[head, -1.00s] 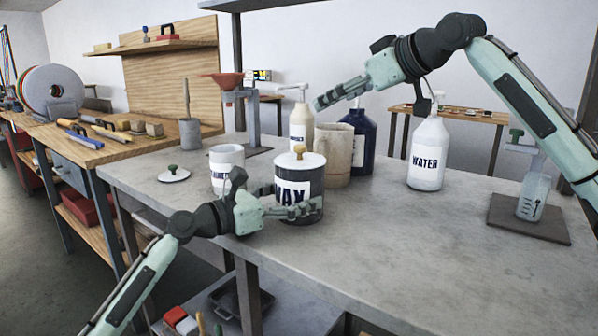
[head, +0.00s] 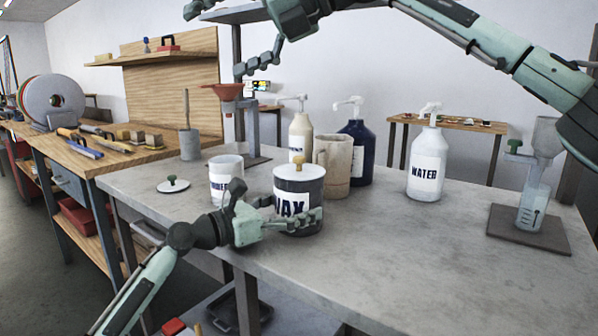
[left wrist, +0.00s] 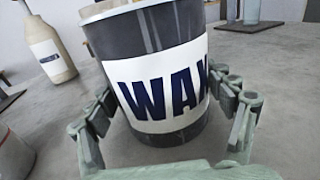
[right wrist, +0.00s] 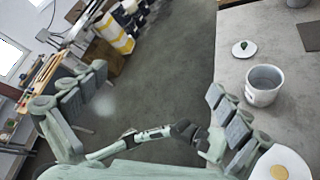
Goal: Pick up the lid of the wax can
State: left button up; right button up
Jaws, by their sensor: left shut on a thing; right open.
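The wax can (head: 284,220), dark grey with a white label, stands at the front of the grey table. Its white lid (head: 312,171) with a tan knob sits on top. My left gripper (head: 292,218) is shut around the can's side; the left wrist view shows the can (left wrist: 165,75) between its fingers. In the right wrist view the lid (right wrist: 292,158) is at the lower right corner, beside the open fingers (right wrist: 150,100).
A white open can (head: 227,165) stands left of the wax can, with a green-knobbed lid (head: 173,185) lying nearby. A beige jug (head: 335,165) and pump bottles (head: 357,150) stand close behind. A water bottle (head: 427,165) is farther right. The front right tabletop is clear.

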jog(key=w+d+f+t+h, duration=0.1)
jog(key=w+d+f+h, duration=0.2)
jog(key=d+f+h, duration=0.35)
jog(key=m+h, duration=0.1)
jog(key=h, duration=0.3)
send_near(299, 157)
jog(key=shift+m+t+h, duration=0.3)
jog(key=shift+h, duration=0.05)
jog(key=x, duration=0.4)
jog(key=shift+s+a+f, duration=0.1)
jog(key=shift+a+f, duration=0.05)
jog(key=shift+a, duration=0.1)
jog(key=shift+x, duration=2.95)
jog(key=shift+s, duration=0.1)
jog(key=shift+c, duration=0.6)
